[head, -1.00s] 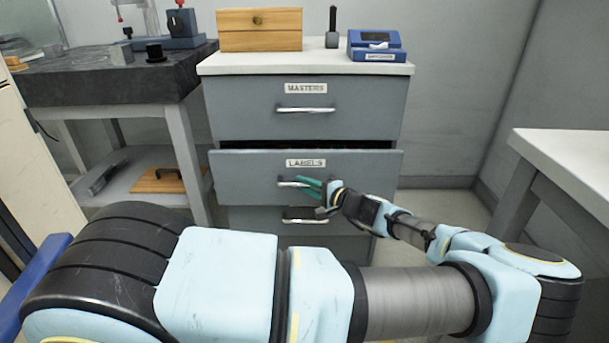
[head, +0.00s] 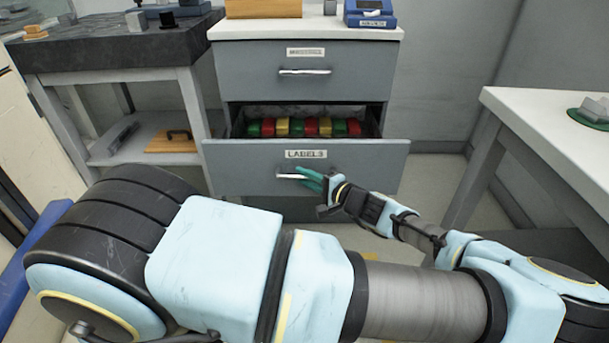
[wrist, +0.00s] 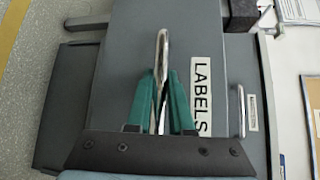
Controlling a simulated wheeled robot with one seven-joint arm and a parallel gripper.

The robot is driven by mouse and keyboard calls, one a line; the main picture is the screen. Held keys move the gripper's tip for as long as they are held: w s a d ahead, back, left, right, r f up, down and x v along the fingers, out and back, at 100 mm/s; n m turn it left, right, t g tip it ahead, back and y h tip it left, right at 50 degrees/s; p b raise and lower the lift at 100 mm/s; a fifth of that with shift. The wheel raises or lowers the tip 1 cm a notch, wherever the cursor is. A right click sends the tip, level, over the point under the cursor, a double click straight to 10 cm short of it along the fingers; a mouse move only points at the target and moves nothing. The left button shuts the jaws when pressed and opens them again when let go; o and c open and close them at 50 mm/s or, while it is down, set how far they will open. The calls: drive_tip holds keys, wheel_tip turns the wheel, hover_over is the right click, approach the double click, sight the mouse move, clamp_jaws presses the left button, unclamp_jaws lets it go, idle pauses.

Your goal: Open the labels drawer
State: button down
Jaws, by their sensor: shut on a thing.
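The labels drawer (head: 240,156) is a grey drawer pulled well out of the cabinet, below the masters drawer (head: 245,68), which is closed. Several red, green and yellow rolls (head: 310,127) show inside it. Its front carries a LABELS tag (head: 306,154) and a chrome bar handle (head: 287,176). My gripper (head: 306,178) is shut on this handle at the drawer front. In the wrist view the green fingers of my gripper (wrist: 160,98) close around the handle (wrist: 163,50), beside the LABELS tag (wrist: 201,95).
A wooden box (head: 263,8) and a blue device (head: 372,14) stand on the cabinet top (head: 330,28). A dark-topped bench (head: 115,50) is at left, with a shelf (head: 115,148) below. A white table (head: 540,110) is at right. Floor shows between cabinet and table.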

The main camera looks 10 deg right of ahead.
drive_tip(key=shift+s+d, duration=0.1)
drive_tip(key=c, duration=1.1)
unclamp_jaws()
drive_tip(key=v, duration=1)
drive_tip(key=shift+s+d, duration=0.2)
drive_tip(key=shift+s, duration=0.15)
